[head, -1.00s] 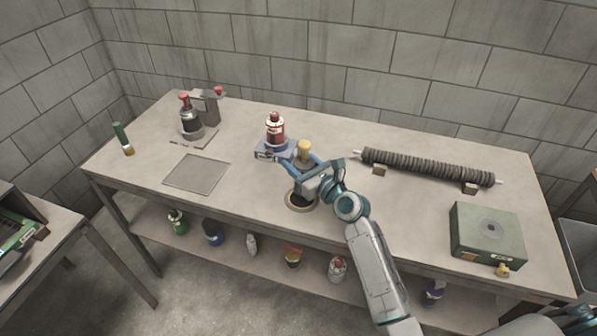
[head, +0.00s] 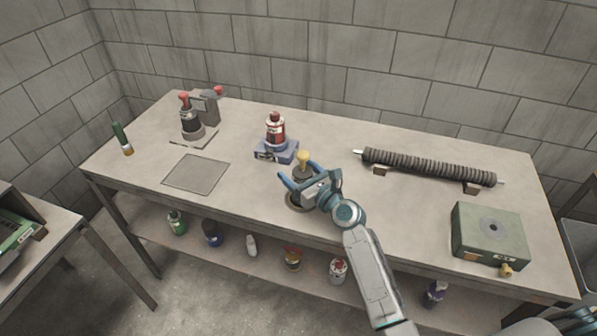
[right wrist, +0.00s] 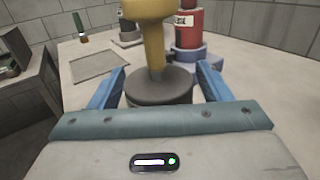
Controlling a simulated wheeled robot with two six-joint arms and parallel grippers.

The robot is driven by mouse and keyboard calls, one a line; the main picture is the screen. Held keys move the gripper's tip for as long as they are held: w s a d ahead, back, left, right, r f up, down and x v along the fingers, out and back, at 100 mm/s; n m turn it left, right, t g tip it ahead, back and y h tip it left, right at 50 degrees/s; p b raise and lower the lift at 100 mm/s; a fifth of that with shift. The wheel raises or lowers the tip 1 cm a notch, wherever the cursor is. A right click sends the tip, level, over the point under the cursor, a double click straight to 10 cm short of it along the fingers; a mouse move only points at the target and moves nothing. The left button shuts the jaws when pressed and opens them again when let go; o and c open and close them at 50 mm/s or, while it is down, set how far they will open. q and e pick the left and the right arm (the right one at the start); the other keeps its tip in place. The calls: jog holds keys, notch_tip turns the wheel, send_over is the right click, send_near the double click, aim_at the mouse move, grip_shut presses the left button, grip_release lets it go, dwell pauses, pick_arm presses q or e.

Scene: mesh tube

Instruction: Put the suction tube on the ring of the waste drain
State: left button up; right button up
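What appears to be the suction tube (head: 303,160), with a yellow upper part and a dark round base, stands upright at the waste drain (head: 292,206). The tube also shows in the right wrist view (right wrist: 160,88). My right gripper (head: 299,174) is open, with its blue fingers on either side of the dark base and a gap at each side. The gripper hides where the base meets the ring, so I cannot tell how well it sits. My left gripper is not in view.
A red bottle on a blue stand (head: 275,150) is just behind the tube. A ribbed dark roll (head: 425,166) lies on blocks to the right, near a green box (head: 489,236). A flat plate (head: 196,174) lies left. The bench between plate and drain is clear.

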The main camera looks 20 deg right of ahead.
jog(key=shift+s+r, duration=0.15)
jog(key=v, duration=1.1)
jog(key=shift+s+d, duration=0.15)
jog(key=shift+s, duration=0.2)
